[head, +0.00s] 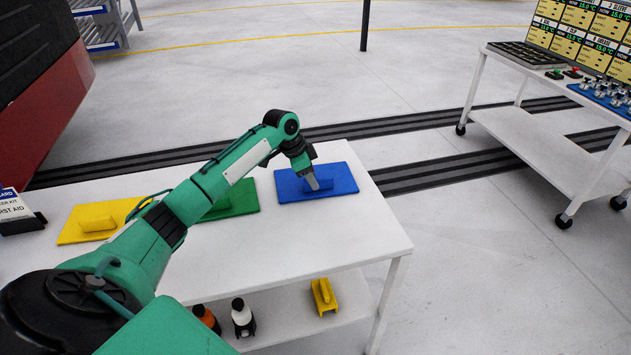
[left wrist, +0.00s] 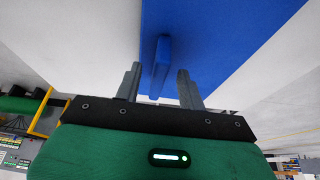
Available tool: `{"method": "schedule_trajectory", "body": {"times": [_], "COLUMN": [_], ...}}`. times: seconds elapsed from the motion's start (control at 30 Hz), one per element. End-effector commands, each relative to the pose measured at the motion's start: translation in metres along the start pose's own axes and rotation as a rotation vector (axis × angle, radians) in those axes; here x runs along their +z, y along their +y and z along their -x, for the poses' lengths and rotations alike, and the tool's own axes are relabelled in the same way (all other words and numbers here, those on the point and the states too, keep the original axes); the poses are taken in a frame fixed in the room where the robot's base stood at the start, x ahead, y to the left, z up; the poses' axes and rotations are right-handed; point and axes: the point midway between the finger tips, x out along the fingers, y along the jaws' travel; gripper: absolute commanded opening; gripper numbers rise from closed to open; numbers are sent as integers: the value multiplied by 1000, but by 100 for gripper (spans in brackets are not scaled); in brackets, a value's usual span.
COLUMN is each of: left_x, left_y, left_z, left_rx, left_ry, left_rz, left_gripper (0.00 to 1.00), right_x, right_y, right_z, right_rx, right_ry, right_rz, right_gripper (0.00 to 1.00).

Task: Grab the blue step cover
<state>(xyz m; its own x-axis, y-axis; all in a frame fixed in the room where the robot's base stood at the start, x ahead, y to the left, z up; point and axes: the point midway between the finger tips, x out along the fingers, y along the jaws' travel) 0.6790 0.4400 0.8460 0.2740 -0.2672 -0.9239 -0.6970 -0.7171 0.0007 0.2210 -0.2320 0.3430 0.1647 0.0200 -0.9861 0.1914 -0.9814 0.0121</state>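The blue step cover (head: 342,180) is a flat plate with a raised handle, lying at the right end of the white table. Its blue plate (left wrist: 215,40) and upright handle (left wrist: 161,60) also show in the left wrist view. My left gripper (head: 312,184) is over the cover and points down at the handle, hiding part of it in the head view. In the left wrist view its two fingers (left wrist: 158,85) are apart, one on each side of the handle, with visible gaps. My right gripper is not in view.
A green cover (head: 238,197) and a yellow cover (head: 88,222) lie further left on the white table (head: 290,236). A lower shelf holds bottles and a yellow part (head: 323,295). A wheeled cart (head: 540,135) stands apart at right.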

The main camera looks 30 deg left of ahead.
Motion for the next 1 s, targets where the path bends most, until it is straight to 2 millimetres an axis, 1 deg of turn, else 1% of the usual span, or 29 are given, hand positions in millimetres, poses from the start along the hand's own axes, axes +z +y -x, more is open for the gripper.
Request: {"method": "schedule_trajectory", "body": {"times": [0.03, 0.13, 0.37, 0.4, 0.47, 0.5, 0.6, 0.87, 1.0], "left_x": [0, 0, 1, 1, 1, 1, 1, 0, -2], "left_y": [1, 0, 0, 0, 0, 0, 0, 0, 0], "left_z": [-7, -14, -16, -16, -16, -16, -16, -15, -11], "left_rx": [2, 0, -1, -1, -1, -1, -1, -1, -2], "left_ry": [-1, 0, -1, -1, -1, -1, -1, 0, 1], "left_rz": [0, -1, -1, -1, -1, -1, -1, -1, -1], "left_gripper": [40, 40, 40, 36, 24, 16, 0, 0, 0], "right_x": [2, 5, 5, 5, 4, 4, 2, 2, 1], "right_y": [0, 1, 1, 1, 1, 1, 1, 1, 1], "right_z": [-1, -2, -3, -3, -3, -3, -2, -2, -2], "right_rx": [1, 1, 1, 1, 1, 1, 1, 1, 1], "right_ry": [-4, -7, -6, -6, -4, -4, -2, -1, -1], "right_rz": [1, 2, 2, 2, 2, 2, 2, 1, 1], "right_gripper": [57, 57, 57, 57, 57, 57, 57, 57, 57]}}
